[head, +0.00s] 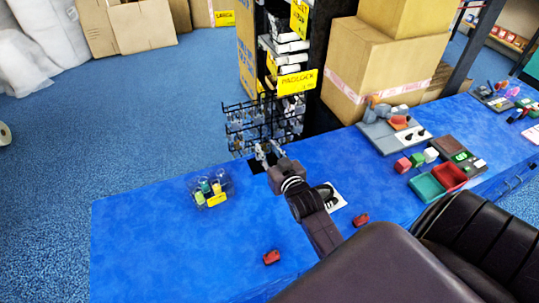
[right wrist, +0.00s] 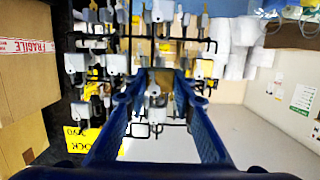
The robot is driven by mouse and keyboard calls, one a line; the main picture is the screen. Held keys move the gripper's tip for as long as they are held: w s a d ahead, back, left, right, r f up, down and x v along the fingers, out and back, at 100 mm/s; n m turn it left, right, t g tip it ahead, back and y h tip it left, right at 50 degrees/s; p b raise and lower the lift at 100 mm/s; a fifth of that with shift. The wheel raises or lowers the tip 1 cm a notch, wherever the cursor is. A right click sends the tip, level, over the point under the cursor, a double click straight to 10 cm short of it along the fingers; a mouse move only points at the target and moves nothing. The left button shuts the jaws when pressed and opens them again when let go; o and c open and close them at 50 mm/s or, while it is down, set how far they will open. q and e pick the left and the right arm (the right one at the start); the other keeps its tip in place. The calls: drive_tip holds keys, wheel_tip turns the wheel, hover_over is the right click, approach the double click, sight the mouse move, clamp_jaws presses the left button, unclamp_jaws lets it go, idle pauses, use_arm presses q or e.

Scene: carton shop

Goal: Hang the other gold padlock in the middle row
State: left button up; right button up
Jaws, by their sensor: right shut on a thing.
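The black wire rack (head: 238,131) with rows of hooks stands at the back edge of the blue table. Several silver-grey padlocks (right wrist: 75,62) hang on its hooks in the right wrist view. My right gripper (head: 265,155) is at the lower front of the rack. In the right wrist view its two blue fingers (right wrist: 157,82) reach up among the hooks, shut on a small padlock between the tips. The held padlock's colour and whether it touches a hook cannot be told. No clearly gold padlock stands out. My left gripper is not in view.
A clear bin (head: 218,184) of small coloured items stands left of my right arm. Two red objects (head: 271,257) (head: 361,220) and a white card (head: 338,203) lie nearby. A yellow padlock sign (head: 297,82) is above the rack. Cartons (head: 370,65) stand behind.

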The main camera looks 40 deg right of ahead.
drive_tip(key=b+x, duration=0.2)
drive_tip(key=x, duration=0.3)
idle(0.5)
idle(0.6)
drive_tip(key=o, duration=1.1)
drive_tip(key=shift+s, duration=0.1)
